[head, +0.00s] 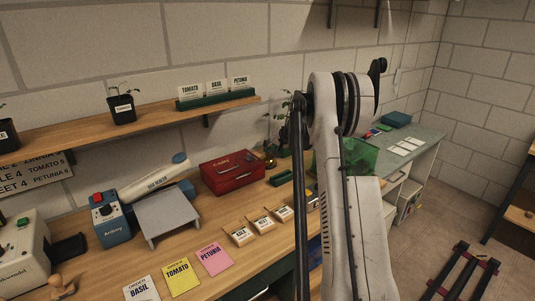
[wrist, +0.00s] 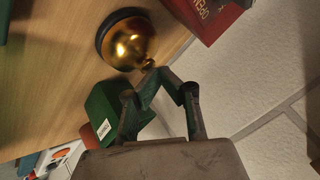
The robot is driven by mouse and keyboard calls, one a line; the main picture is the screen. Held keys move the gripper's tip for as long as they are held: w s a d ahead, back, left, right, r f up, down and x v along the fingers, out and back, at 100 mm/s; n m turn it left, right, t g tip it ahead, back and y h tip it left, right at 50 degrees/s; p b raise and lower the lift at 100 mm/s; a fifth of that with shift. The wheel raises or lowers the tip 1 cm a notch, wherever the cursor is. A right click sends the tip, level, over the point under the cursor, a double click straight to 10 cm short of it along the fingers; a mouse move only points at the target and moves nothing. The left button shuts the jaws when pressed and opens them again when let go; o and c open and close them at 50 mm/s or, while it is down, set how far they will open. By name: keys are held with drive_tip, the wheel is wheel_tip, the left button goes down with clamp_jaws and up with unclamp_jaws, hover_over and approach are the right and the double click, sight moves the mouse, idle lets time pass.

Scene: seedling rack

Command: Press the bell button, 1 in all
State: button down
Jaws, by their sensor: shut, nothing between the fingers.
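The bell (wrist: 130,42) is a shiny gold dome on a dark round base, at the top of the wrist view. A small knob, the button (wrist: 149,63), shows on the dome's side nearest my gripper. My gripper (wrist: 154,73) is shut and empty, its fingertips very close to the button; I cannot tell whether they touch. In the head view the bell (head: 270,161) is a small gold shape on the bench, right of the red box.
The red box (head: 232,172) stands beside the bell. In the wrist view a green box (wrist: 102,106) with a white label lies beyond my left finger. Seed packets (head: 263,224), coloured cards (head: 180,276) and a grey stand (head: 167,213) occupy the bench. A shelf (head: 60,136) runs above.

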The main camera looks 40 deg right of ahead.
drive_tip(key=shift+r, duration=0.95)
drive_tip(key=shift+r, duration=0.1)
drive_tip(key=shift+r+p, duration=1.05)
drive_tip(key=shift+r, duration=1.35)
